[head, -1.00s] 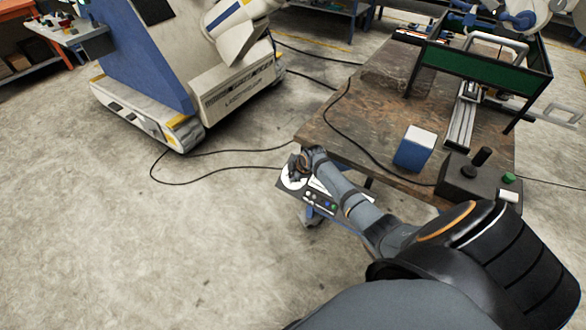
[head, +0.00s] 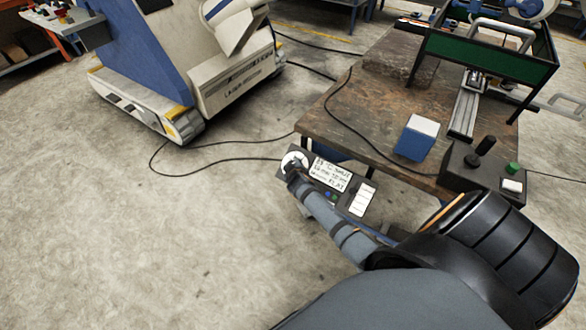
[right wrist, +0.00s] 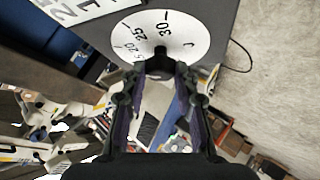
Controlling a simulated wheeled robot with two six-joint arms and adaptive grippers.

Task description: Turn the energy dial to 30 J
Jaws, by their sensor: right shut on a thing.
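The energy dial shows in the head view as a round white face (head: 293,160) on the left end of a dark control panel (head: 318,180). My left gripper is out of view.
The panel sits beside a brown worktable (head: 340,125), with a white label (head: 330,174) and small buttons. A blue-and-white box (head: 416,138) and a black control box (head: 480,172) stand on the table. A black cable (head: 225,160) crosses the open floor on the left.

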